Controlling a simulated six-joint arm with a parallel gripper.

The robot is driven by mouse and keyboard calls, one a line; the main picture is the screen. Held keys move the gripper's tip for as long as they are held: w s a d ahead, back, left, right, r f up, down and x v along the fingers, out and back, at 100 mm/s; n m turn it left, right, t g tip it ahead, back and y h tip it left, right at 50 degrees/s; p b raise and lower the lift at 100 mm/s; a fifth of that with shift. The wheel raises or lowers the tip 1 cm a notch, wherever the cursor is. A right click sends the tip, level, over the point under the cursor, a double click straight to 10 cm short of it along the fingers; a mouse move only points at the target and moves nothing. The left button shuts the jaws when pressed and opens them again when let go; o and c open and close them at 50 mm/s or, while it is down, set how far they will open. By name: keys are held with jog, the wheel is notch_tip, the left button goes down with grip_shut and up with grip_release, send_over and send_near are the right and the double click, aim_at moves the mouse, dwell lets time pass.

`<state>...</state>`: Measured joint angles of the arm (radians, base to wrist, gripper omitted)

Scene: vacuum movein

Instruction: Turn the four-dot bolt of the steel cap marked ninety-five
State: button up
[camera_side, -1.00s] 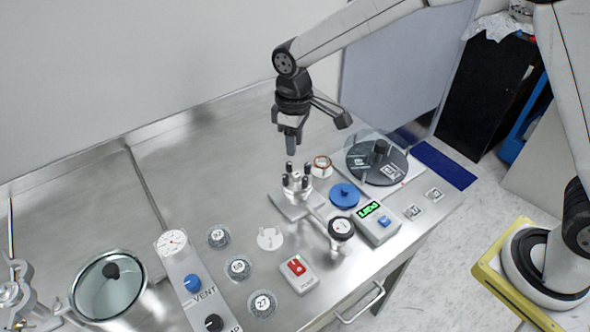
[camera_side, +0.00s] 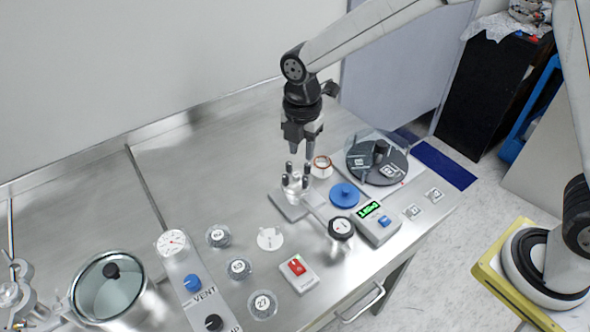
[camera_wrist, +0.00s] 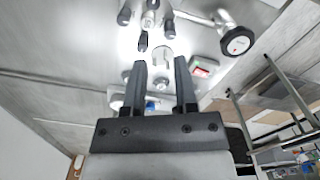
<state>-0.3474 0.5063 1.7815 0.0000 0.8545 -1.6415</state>
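The steel fitting (camera_side: 293,187) stands on a square plate at the table's middle, with dark-topped bolts (camera_side: 286,180) rising around it. The bolts also show at the top of the wrist view (camera_wrist: 143,41). I can make out neither their dots nor a ninety-five on the steel. My gripper (camera_side: 300,146) points down above the fitting, a little behind it in the side view. Its two dark fingers stand apart in the wrist view (camera_wrist: 160,68), with nothing between them. No bolt is held.
A pipe ends in a black-rimmed gauge (camera_side: 341,227) beside the fitting. A blue knob (camera_side: 344,194), a green-display box (camera_side: 376,222) and a dark disc (camera_side: 377,161) lie to the right. Numbered round caps (camera_side: 239,268) and a red switch (camera_side: 298,271) are in front. The table's back left is clear.

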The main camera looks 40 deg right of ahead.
aim_at(305, 178)
jog(key=n, duration=0.4)
jog(key=shift+s, duration=0.35)
jog(key=n, duration=0.4)
jog(key=shift+s+n, duration=0.3)
jog(key=shift+s, duration=0.05)
jog(key=shift+f, duration=3.9)
grip_shut()
